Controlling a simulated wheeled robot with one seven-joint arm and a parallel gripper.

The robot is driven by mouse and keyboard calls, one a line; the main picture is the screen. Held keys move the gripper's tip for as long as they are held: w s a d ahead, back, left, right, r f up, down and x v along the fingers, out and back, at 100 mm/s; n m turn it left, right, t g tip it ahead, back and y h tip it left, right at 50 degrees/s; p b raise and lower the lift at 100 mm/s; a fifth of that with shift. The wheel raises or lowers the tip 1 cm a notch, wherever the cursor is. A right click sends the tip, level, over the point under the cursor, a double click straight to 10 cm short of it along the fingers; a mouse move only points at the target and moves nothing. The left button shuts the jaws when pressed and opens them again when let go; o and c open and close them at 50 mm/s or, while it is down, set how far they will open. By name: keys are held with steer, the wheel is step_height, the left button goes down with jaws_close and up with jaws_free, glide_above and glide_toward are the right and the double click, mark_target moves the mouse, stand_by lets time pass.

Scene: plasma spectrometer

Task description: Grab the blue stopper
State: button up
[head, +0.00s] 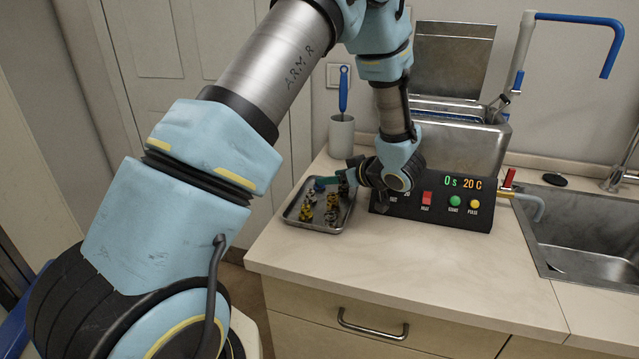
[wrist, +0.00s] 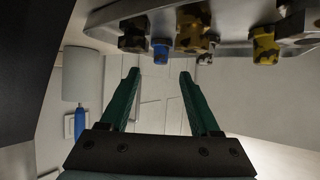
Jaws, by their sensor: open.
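The blue stopper (head: 319,185) is in the metal tray (head: 291,216), at its back edge among yellow and dark metal fittings. In the wrist view the blue stopper (wrist: 160,52) shows just above the gap between the fingertips, beside a dark fitting (wrist: 134,38) and a yellow one (wrist: 194,30). My gripper (wrist: 159,76) has two green fingers, spread apart with nothing between them. In the head view my gripper (head: 332,181) is at the tray's back edge, close to the stopper; whether it touches the stopper I cannot tell.
A control box (head: 437,208) with buttons stands right of the tray, close to my wrist. A pale cup (head: 341,137) holding a blue-handled tool (head: 343,90) stands behind. A sink (head: 590,240) is at the right. The front counter (head: 400,285) is clear.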

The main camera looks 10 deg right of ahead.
mark_target(322, 188)
steer(key=p+x, duration=0.2)
steer(key=x, duration=0.2)
steer(key=shift+w+a+f, duration=0.25)
steer(key=shift+w+f, duration=0.15)
steer(key=shift+w, duration=0.05)
jaws_close()
